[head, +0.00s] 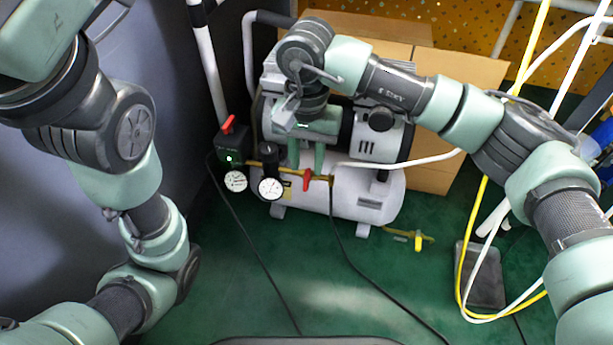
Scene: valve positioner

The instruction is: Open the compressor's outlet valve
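The compressor (362,190) stands on the green floor, with a pale horizontal tank and dark motor parts on top. A small red valve handle (307,180) sits on the brass outlet line at its front, near the white hose. The handle looks crosswise to the line. My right gripper (306,166) reaches down over the compressor from the right. Its two fingers are apart, with the tips just above the red handle. I cannot tell whether they touch it. Nothing shows between them. My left arm bends down along the left side, and its gripper is out of view.
Two gauges (270,187) and a black switch box with a red knob (228,125) are left of the handle. Cardboard (455,75) stands behind. Yellow and white hoses and a dark pedal (483,280) lie at right. Thin black cables cross the floor in front.

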